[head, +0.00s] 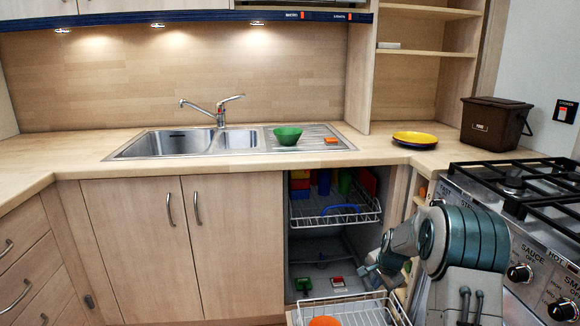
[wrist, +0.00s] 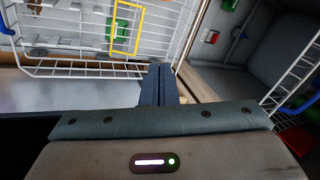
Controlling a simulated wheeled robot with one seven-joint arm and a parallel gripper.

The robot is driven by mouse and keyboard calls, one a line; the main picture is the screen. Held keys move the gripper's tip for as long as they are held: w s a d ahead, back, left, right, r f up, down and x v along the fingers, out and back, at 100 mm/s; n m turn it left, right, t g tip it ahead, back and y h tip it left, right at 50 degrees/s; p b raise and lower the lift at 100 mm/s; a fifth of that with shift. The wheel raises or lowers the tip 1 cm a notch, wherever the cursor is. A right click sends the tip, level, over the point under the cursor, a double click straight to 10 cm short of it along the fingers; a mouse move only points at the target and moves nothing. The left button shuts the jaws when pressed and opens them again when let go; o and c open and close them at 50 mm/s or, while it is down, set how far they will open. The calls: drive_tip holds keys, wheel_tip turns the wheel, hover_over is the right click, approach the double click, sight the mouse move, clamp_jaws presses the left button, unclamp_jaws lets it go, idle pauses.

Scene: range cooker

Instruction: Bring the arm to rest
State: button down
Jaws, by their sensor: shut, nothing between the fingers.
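My arm (head: 465,240) is at the right of the head view, bent in front of the cooker and reaching left toward the open cupboard. In the wrist view my gripper (wrist: 160,84) has its two dark fingers together with nothing between them. The fingers are close to the edge of a white wire rack (wrist: 90,70); I cannot tell whether they touch it. In the head view the fingertips are hard to make out beside the lower rack.
The open cupboard has an upper wire rack (head: 335,216) with colourful items and a pulled-out lower rack (head: 365,312) holding something orange. The cooker (head: 520,225) is close on the right. A green bowl (head: 287,136), yellow plate (head: 414,139) and brown bin (head: 494,125) stand on the worktop.

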drive_tip(key=s+a+r+n+p, duration=0.2)
drive_tip(key=s+a+r+p, duration=0.15)
drive_tip(key=s+r, duration=0.4)
drive_tip(key=s+a+r+n+p, duration=0.2)
drive_tip(key=s+r+p, duration=0.2)
drive_tip(key=r, duration=0.6)
drive_tip(key=s+a+r+n+p, duration=0.35)
drive_tip(key=s+r, duration=0.25)
drive_tip(key=r, duration=0.3)
drive_tip(key=s+a+r+n+p, duration=0.1)
drive_tip(key=s+r+p, duration=0.4)
drive_tip(key=s, duration=0.5)
drive_tip(key=s+a+r+n+g+p, duration=0.1)
drive_tip(key=s+r+n+p, duration=0.2)
drive_tip(key=s+r, duration=0.3)
drive_tip(key=s+p, duration=0.1)
drive_tip(key=s, duration=0.2)
drive_tip(key=shift+s+a+r+n+h+p, duration=0.3)
drive_tip(key=shift+s+a+r+n+p, duration=0.05)
drive_tip(key=shift+r+p, duration=0.05)
